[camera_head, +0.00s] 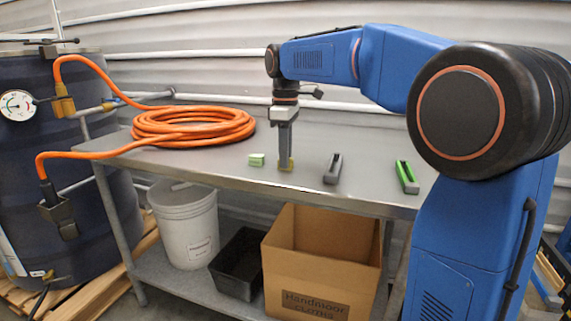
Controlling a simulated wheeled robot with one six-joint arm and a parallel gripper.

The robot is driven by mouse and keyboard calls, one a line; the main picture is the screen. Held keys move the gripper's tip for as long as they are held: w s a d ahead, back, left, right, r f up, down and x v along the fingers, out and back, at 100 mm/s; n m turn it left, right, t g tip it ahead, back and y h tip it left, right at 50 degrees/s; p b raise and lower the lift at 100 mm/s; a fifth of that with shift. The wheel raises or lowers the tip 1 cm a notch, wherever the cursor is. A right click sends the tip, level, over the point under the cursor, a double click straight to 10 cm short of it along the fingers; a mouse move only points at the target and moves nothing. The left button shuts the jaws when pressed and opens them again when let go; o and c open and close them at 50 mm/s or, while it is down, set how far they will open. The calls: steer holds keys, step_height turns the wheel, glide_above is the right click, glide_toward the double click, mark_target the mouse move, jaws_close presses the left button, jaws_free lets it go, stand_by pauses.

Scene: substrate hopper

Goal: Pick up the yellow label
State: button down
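My gripper (285,164) points straight down over the steel table. Its fingertips are at or very near the tabletop. A small yellow patch, which looks like the yellow label (286,167), shows right at the fingertips and is mostly hidden by them. The fingers overlap from this side, so I cannot tell whether they are open around the label or shut on it.
On the table (230,165), a small green block (256,160) lies just left of my gripper. A grey tool (333,168) and a green tool (406,177) lie to the right. A coiled orange hose (190,127) fills the back left. The tabletop between them is clear.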

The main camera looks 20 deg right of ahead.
step_height(320, 180, up, 10)
stand_by(0.7)
steer(key=shift+d, duration=0.1)
